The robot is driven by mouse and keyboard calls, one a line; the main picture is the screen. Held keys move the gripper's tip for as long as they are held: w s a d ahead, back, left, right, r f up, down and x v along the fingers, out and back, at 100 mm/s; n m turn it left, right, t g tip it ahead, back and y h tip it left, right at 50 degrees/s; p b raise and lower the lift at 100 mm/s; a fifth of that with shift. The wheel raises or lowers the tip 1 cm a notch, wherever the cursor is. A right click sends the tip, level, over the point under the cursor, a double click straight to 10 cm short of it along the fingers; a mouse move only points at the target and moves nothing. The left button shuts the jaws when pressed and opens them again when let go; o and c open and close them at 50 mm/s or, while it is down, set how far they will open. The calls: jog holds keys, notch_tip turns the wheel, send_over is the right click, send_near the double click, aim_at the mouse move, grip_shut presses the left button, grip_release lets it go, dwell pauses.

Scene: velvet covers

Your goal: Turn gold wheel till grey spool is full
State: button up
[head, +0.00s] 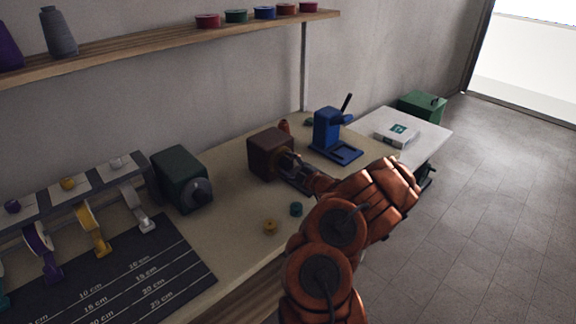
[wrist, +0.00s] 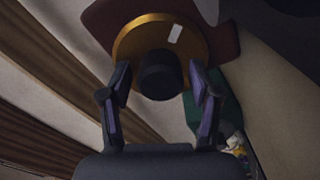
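A brown box (head: 268,153) stands on the workbench, and its gold wheel is mostly hidden behind my gripper in the head view. The wrist view shows the gold wheel (wrist: 202,42) face on, with a dark round knob (wrist: 160,75) and a small white mark. My gripper (wrist: 160,82) is open, one finger on each side of the knob, with gaps visible; in the head view my gripper (head: 294,164) is at the box's front. I cannot tell which thing is the grey spool: a grey cone (head: 60,35) stands on the shelf, and a pale grey ribbon reel (head: 133,196) hangs at the rack.
A dark green box (head: 180,172) with a grey disc stands left of the brown box. A blue stand (head: 328,132) is to its right. Small yellow (head: 270,226) and teal (head: 296,209) spools lie near the bench front. A dark measuring mat (head: 165,262) covers the left bench.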

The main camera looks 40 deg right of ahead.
jog(key=shift+o, duration=0.2)
jog(key=shift+s+a, duration=0.15)
jog(key=shift+s, duration=5.85)
